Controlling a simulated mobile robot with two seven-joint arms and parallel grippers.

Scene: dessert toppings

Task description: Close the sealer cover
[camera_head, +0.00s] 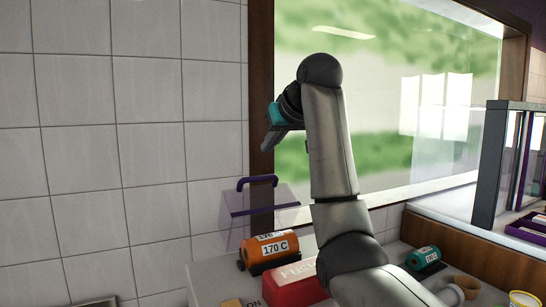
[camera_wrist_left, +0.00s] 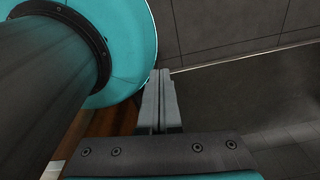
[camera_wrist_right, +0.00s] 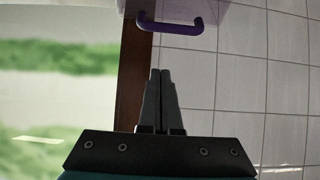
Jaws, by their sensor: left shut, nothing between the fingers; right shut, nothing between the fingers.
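The sealer's clear, purple-tinted cover (camera_head: 236,228) stands raised behind an orange roll marked 170 C. Its purple handle (camera_head: 257,182) is at the top edge. In the right wrist view the handle (camera_wrist_right: 172,28) lies beyond my fingertips, with a visible gap. My right gripper (camera_head: 268,143) is shut and empty, above the handle in the head view and not touching it; it also shows in the right wrist view (camera_wrist_right: 162,73). My left gripper (camera_wrist_left: 160,75) is shut and empty over dark floor, outside the head view.
The orange roll (camera_head: 271,247) sits beside a red block (camera_head: 296,285) with white letters. A green roll (camera_head: 423,259) and small cups (camera_head: 466,286) are at the lower right. A window (camera_head: 400,130) and tiled wall (camera_head: 150,110) stand behind. A glass case is at right.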

